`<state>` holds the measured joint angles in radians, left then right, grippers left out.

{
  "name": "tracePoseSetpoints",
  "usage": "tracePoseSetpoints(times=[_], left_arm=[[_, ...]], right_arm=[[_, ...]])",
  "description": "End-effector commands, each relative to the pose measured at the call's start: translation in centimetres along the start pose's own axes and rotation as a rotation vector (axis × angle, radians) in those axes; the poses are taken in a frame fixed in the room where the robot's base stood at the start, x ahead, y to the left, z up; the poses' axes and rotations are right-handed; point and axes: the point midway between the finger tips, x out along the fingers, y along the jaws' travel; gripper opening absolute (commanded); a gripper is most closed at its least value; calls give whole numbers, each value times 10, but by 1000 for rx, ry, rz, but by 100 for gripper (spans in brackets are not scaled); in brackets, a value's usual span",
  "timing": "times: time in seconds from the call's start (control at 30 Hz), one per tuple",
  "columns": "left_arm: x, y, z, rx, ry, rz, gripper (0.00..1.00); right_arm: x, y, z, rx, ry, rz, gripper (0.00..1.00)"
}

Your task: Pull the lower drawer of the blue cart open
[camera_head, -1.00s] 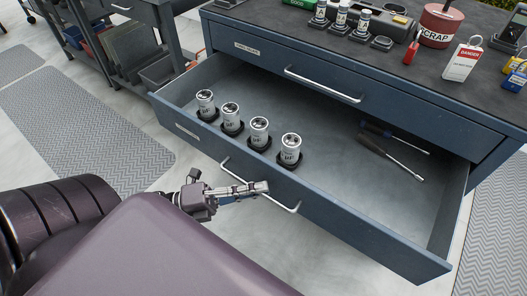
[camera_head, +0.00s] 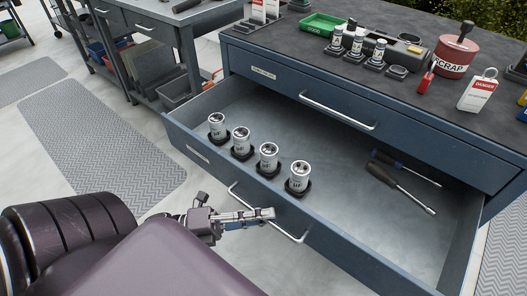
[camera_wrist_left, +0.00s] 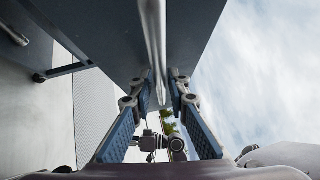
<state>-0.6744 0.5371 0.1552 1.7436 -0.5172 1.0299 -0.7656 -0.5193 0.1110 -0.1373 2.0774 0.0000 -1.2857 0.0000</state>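The blue cart (camera_head: 262,48) stands at the right in the head view. Its lower drawer (camera_head: 345,240) is pulled well out and shows its inside. My left gripper (camera_head: 268,214) is at the drawer's bar handle (camera_head: 241,195), near the middle of the bar. The contact itself is partly hidden. My right gripper is not in view.
Several silver cylinders in black holders (camera_head: 242,143) and two screwdrivers (camera_head: 398,190) lie in the drawer. The cart top carries a green tray (camera_head: 322,24), a red scrap can (camera_head: 455,58) and tags. Another bench (camera_head: 168,12) stands at the left. Grey mats (camera_head: 100,140) cover open floor.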

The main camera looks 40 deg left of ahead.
Motion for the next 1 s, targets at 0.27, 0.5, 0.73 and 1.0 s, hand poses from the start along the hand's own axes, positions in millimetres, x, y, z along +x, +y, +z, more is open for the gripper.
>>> tracePoseSetpoints(times=[0.27,0.5,0.73,1.0], left_arm=[[-38,2,0,-3,-2,5,15],[-89,2,0,-2,-3,5,15],[-116,1,0,-1,-1,3,15],[-120,0,0,0,0,1,15]], right_arm=[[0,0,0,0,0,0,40],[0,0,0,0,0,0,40],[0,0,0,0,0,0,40],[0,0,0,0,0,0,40]])
